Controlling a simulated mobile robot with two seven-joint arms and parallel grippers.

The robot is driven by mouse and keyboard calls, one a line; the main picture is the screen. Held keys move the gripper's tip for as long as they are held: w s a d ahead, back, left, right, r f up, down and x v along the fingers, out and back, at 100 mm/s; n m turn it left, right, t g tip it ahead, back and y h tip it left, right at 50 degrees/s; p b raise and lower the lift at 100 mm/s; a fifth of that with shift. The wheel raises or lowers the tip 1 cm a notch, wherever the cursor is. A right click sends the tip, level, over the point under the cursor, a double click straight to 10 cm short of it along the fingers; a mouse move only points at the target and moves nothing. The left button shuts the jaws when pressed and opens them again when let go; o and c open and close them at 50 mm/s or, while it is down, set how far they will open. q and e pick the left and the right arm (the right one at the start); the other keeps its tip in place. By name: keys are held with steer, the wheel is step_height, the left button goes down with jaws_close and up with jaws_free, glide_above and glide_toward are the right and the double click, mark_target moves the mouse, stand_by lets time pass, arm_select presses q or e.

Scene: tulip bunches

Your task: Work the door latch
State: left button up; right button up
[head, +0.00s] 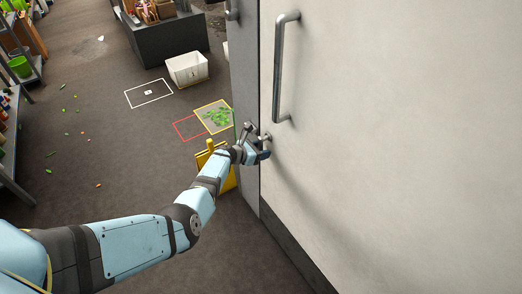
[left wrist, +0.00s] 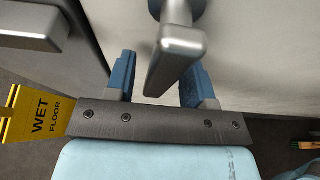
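The white door (head: 400,110) fills the right of the head view, with a long vertical bar handle (head: 279,70). Its grey metal latch lever (left wrist: 178,58) sits between the two blue fingers of my left gripper (left wrist: 160,78) in the left wrist view. The fingers are apart, one on each side of the lever. A gap shows on the left; on the right the lever overlaps the finger, so I cannot tell if they touch. In the head view my left gripper (head: 259,150) is at the door below the bar handle and hides part of the latch. My right gripper is not in view.
A yellow wet floor sign (left wrist: 36,116) stands beside my left forearm. A second grey handle (left wrist: 32,25) is left of the latch. A white crate (head: 187,69), marked floor squares and green leaves (head: 217,116) lie beyond. Shelves stand at far left; middle floor is mostly clear.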

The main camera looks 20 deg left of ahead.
arm_select(q)
steer(key=shift+s+a, duration=0.1)
steer(key=p+v, duration=0.4)
steer(key=v, duration=0.9)
steer(key=shift+s+a+r, duration=0.2)
steer(key=shift+r, duration=0.05)
